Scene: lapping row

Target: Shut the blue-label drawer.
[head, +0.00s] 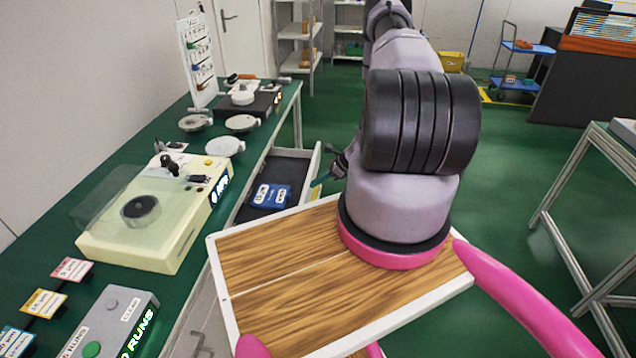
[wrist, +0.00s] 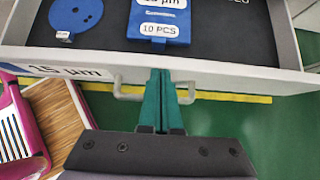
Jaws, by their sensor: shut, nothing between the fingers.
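The open drawer (head: 317,160) sticks out from under the green bench, with a dark inside. In the wrist view its pale front (wrist: 235,72) crosses the picture, with a label (wrist: 65,71) reading 15 µm at the left. A blue pack (head: 268,195) marked 10 PCS lies inside; it also shows in the wrist view (wrist: 160,22), beside a blue disc (wrist: 76,15). The grey handle (wrist: 126,93) is partly hidden behind my gripper. My gripper (wrist: 165,75) is shut and empty, its teal fingertips at the drawer front by the handle's middle. I cannot tell whether they touch.
The bench (head: 58,190) on the left carries a cream machine (head: 150,235), round plates and label cards. My wood-topped base fills the lower middle of the head view. Green floor (head: 510,170) is open to the right, up to a metal-framed table (head: 575,250).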

